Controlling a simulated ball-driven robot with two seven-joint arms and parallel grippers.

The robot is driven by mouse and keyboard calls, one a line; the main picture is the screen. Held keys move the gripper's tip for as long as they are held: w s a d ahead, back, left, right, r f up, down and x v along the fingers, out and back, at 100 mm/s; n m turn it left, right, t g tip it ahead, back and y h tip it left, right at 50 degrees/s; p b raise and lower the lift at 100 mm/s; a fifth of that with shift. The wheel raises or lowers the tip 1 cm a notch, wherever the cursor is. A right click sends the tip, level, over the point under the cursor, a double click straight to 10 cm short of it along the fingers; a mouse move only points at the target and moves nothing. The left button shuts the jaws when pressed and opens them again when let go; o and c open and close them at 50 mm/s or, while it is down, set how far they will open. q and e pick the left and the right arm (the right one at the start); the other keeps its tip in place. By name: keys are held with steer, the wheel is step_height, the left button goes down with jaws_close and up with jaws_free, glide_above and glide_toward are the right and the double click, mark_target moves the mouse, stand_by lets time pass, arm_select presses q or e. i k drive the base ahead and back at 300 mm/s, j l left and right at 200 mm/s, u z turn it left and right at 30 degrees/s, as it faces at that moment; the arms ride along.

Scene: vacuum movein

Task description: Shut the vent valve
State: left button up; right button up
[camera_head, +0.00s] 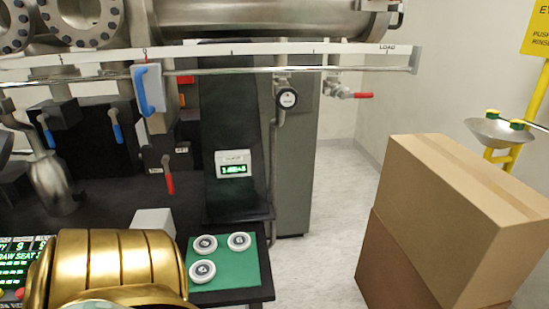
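No valve in view bears a readable vent label, so I cannot tell which is the vent valve. A valve with a red lever (350,95) sits on the right, below the rail; its lever points right, roughly level. Another red lever (168,176) hangs downward on the left, below a grey box with a blue handle (147,91). Two smaller blue levers (117,133) and (45,130) hang at the far left. Neither of my grippers is in view. A gold ribbed part at the lower left hides what lies behind it.
A small green display (233,165) is mounted on a dark column. A green mat (232,266) holds three white round pieces on a low shelf. Stacked cardboard boxes (450,210) and an eyewash basin (497,131) stand right. Floor (325,245) between shelf and boxes is clear.

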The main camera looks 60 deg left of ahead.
mark_target(341, 94)
steer(key=u, duration=2.1)
